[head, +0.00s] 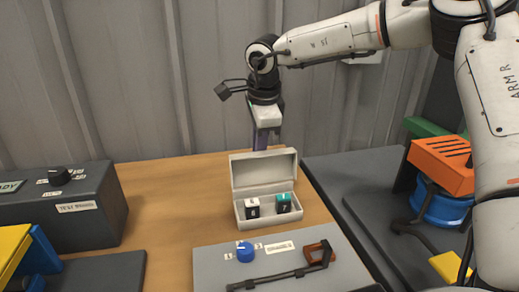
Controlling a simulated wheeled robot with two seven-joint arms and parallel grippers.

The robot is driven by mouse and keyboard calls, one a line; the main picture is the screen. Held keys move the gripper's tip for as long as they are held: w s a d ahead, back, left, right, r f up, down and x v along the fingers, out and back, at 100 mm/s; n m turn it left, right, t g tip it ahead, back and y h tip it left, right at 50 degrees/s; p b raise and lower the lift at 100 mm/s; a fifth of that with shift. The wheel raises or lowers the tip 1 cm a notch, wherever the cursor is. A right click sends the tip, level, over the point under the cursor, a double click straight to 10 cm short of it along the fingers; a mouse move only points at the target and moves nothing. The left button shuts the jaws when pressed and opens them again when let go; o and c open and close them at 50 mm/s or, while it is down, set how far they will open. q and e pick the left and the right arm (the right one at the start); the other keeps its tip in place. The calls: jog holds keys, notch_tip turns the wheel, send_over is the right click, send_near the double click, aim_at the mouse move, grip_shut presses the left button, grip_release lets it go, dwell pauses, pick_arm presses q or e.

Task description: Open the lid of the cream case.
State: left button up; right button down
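The cream case (243,213) stands on the wooden table with its lid (263,170) raised, leaning upright at the back. Two small dark blocks sit inside, one with a white top (252,207) and one with a teal top (283,203). My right gripper (260,140) points down just above and behind the top edge of the lid. Its fingertips are small and partly hidden, so I cannot tell whether they are open or touch the lid. My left gripper is not in view.
A dark grey box (100,222) with a knob stands left. An orange-and-blue unit (440,165) stands right. Bare table lies left of the case.

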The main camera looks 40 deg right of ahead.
jog(key=shift+w+d+f, duration=0.15)
jog(key=shift+w+f, duration=0.05)
jog(key=shift+f, duration=0.15)
